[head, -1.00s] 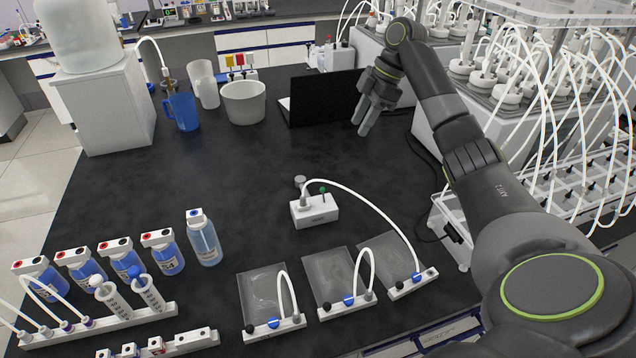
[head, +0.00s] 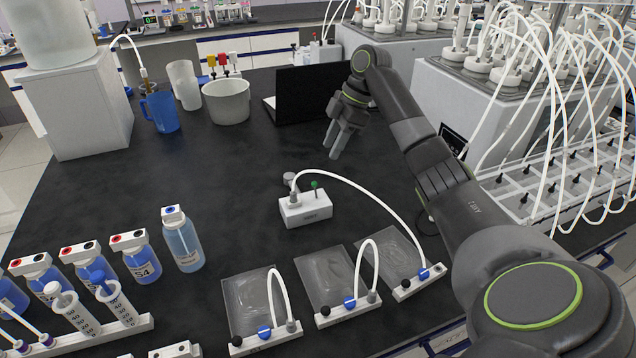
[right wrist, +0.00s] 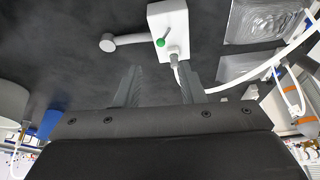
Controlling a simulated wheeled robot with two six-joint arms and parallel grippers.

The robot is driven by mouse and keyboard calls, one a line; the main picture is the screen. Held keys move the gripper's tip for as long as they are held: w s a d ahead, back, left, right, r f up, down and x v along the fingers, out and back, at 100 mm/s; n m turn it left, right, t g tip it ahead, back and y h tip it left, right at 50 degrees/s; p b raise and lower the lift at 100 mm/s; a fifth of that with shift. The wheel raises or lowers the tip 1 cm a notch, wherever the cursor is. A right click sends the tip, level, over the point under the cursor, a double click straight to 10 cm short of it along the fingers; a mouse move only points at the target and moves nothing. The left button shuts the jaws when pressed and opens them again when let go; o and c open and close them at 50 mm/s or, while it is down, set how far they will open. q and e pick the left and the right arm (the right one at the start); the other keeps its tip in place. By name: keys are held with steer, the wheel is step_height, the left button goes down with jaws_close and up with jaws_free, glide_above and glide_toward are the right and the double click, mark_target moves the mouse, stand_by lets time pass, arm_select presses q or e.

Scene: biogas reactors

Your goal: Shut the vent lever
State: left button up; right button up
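A white block (head: 306,209) stands on the black bench in the head view. A green knob (head: 314,185) on a thin stem and a grey post with a round top (head: 290,179) rise from it, with a white tube attached. The right wrist view shows the block (right wrist: 168,22), the green knob (right wrist: 160,42) and the grey post (right wrist: 122,41). I cannot tell whether the green-knobbed stem is the vent lever. My right gripper (head: 334,148) is open and empty, above the bench behind the block. Its fingers (right wrist: 160,82) are apart, touching nothing. My left gripper is out of view.
Clear bags (head: 325,276) with white end bars lie in front of the block. Capped bottles (head: 183,240) stand at left. A laptop (head: 312,94), a grey pot (head: 227,101) and a blue jug (head: 160,112) stand behind. Bench between pot and block is clear.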

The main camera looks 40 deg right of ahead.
mark_target(315, 182)
steer(key=p+x, duration=0.1)
steer(key=x, duration=0.8)
steer(key=shift+a+f, duration=0.2)
steer(key=shift+f, duration=0.1)
steer(key=shift+c, duration=0.2)
jaws_close()
